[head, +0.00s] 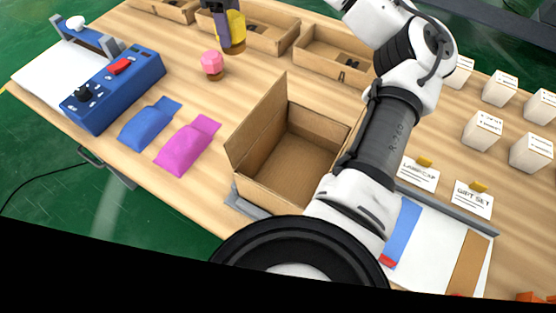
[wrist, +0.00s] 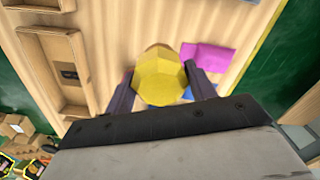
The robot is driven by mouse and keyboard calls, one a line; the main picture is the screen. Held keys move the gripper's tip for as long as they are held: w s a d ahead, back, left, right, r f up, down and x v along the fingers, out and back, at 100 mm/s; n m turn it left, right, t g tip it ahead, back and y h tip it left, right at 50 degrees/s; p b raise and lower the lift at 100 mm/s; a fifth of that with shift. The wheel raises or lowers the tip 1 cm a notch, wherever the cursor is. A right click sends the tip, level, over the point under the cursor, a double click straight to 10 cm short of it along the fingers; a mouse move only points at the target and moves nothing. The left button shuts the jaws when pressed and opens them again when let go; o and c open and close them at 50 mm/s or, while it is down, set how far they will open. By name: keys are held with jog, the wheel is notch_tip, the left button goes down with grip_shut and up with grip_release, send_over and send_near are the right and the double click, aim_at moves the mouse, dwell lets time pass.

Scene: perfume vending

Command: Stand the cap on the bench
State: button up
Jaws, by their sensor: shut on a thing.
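A yellow faceted cap (head: 236,27) with a brown lower end is held by my gripper (head: 226,20) near the top of the head view. In the wrist view the yellow cap (wrist: 160,78) fills the space between my two dark fingers, and my gripper (wrist: 161,90) is shut on it. The cap looks upright; I cannot tell whether its lower end touches the wooden bench (head: 180,95). A pink faceted cap (head: 211,61) with a brown lower end stands on the bench just left of and nearer than the yellow cap.
An open cardboard box (head: 258,123) stands mid-bench, with shallow trays (head: 336,68) behind. A blue machine (head: 115,88) is at left, near blue (head: 148,125) and pink (head: 185,146) pouches. White boxes (head: 483,130) stand at right. Bare bench lies around the pink cap.

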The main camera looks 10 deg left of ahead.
jog(key=n, duration=0.4)
jog(key=shift+w+d+r+b, duration=0.1)
jog(key=shift+w+d+b, duration=0.2)
jog(key=shift+w+b, duration=0.1)
jog(key=n, duration=0.3)
jog(key=shift+w+d+r+n+b, duration=0.2)
jog(key=shift+w+d+n+b, duration=0.1)
jog(key=shift+w+n+b, duration=0.1)
jog(key=n, duration=0.3)
jog(key=shift+w+d+r+n+b, duration=0.2)
jog(key=shift+w+d+n+b, duration=0.1)
jog(key=shift+n, duration=0.1)
jog(key=f+n, duration=0.1)
jog(key=f, duration=0.5)
jog(key=f+n, duration=0.1)
jog(key=f, duration=0.6)
jog(key=f+n, duration=0.1)
jog(key=f, duration=0.5)
jog(key=shift+w+d+f+n+b, duration=0.25)
jog(key=shift+w+n+b, duration=0.05)
jog(key=shift+n, duration=0.1)
jog(key=shift+f, duration=0.1)
jog(key=o, duration=1)
